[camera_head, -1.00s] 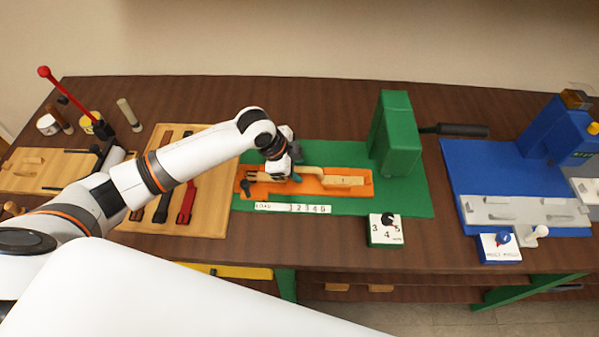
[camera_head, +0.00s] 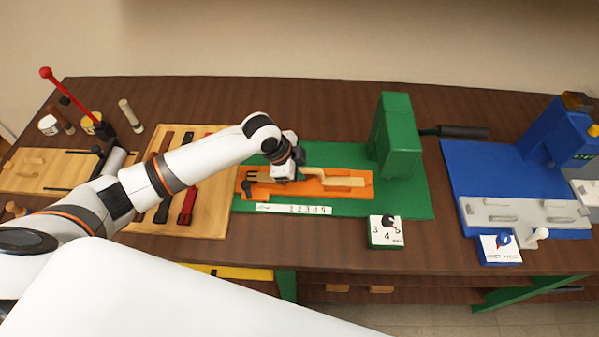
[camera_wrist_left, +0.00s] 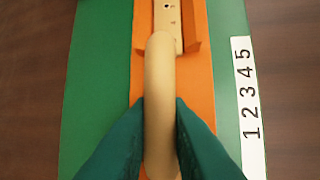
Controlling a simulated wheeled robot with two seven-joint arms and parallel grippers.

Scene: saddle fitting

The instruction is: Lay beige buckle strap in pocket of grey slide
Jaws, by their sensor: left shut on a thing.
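The beige strap (camera_wrist_left: 158,95) stands between the teal fingers of my left gripper (camera_wrist_left: 158,130), which is shut on it. Its rounded end points away over the orange fixture (camera_wrist_left: 145,30). Beyond it, a beige part with small holes (camera_wrist_left: 168,12) lies in the fixture's channel; I cannot tell whether it belongs to the same strap. In the head view the strap (camera_head: 313,174) shows just right of my left gripper (camera_head: 287,178), whose fingertips are mostly hidden. The grey slide (camera_head: 525,212) is at the right, on the front of the blue machine. My right gripper is not in view.
A blue base (camera_head: 480,165) with another dial box (camera_head: 499,247) is at the right. A wooden board (camera_head: 215,215) with dark and red straps lies left. Dark table shows between the bases.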

